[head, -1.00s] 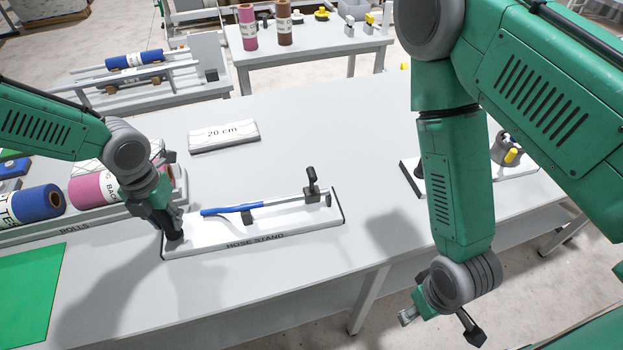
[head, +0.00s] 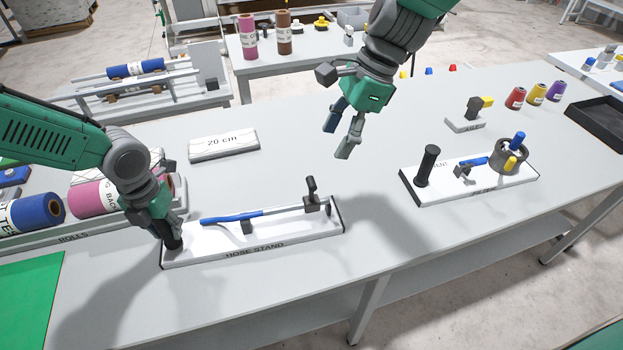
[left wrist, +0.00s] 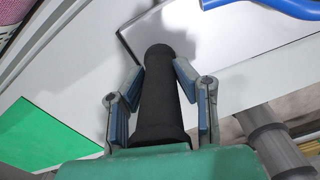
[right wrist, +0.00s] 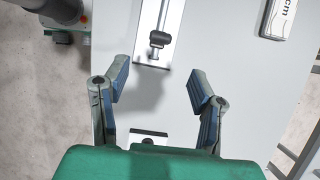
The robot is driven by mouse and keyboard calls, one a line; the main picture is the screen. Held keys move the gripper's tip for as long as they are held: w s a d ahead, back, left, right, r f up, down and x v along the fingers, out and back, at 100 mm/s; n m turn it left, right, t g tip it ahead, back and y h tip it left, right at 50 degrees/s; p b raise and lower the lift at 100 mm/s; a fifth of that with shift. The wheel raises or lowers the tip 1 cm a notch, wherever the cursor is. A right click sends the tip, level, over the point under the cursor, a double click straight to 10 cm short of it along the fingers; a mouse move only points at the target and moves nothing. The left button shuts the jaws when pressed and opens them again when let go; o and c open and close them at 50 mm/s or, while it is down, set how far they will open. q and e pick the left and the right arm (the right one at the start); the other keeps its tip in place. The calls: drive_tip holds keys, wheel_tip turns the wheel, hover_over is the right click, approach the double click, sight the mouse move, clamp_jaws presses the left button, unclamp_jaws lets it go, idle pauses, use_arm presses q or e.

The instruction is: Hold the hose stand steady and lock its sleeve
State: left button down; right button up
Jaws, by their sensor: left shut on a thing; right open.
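The hose stand (head: 285,240) is a white board with dark ends, lying near the table's front edge. A blue hose (head: 231,215) lies along it, meeting a grey rod. A dark upright lever on a clamp block (head: 313,197) stands at its right end; I take this for the sleeve lock. My left gripper (head: 171,232) is shut on the black post handle at the stand's left end, and the handle (left wrist: 158,100) shows between the fingers in the left wrist view. My right gripper (head: 340,136) is open and empty, above the table, behind and right of the lever.
A second white stand (head: 500,190) with a black post and a grey cup is to the right. A "20 cm" block (head: 224,141) lies behind the hose stand. Rolls (head: 95,198) lie at the left, and a green mat (head: 30,290) at the front left. The table between the stands is clear.

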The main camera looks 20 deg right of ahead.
sight(312, 180)
drive_tip(key=x, duration=1.1)
drive_tip(key=shift+a+f, duration=0.25)
drive_tip(key=shift+a, duration=0.05)
clamp_jaws()
drive_tip(key=a, duration=0.9)
drive_tip(key=shift+w, duration=0.35)
